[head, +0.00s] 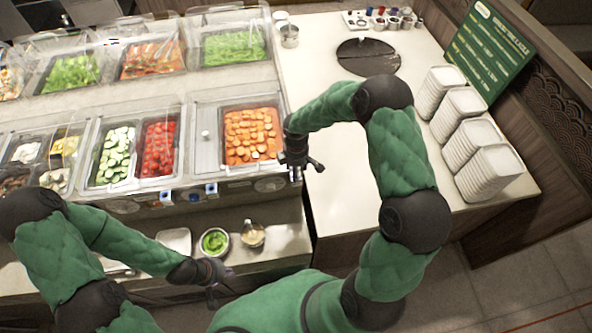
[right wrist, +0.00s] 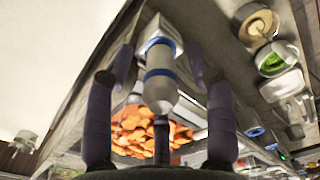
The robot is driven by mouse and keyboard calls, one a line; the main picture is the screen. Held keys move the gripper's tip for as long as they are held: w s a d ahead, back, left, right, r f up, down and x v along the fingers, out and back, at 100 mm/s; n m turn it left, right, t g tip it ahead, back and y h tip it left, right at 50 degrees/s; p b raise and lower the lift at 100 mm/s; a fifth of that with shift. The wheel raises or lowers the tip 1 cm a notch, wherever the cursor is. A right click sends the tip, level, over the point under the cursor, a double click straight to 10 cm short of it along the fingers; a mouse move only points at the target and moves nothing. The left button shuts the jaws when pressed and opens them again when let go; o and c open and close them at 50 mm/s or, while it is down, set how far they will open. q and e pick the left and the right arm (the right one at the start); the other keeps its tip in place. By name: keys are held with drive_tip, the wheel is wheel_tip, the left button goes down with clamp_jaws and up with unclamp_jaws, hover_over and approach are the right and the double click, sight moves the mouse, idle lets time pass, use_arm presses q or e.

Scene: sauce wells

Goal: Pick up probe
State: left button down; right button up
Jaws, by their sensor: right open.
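In the head view my right gripper (head: 305,168) is at the right end of the food counter, by the carrot pan; the probe is hard to make out there. My left gripper (head: 220,285) is low in the head view, in front of the lower shelf, with its fingers apart and empty.
A pan of sliced carrots (head: 252,135) lies just left of the right gripper. White container stacks (head: 487,172) stand at the right. The white counter (head: 335,185) between is mostly clear.

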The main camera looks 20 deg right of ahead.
drive_tip(key=shift+c, duration=0.3)
clamp_jaws()
drive_tip(key=shift+r, duration=0.1)
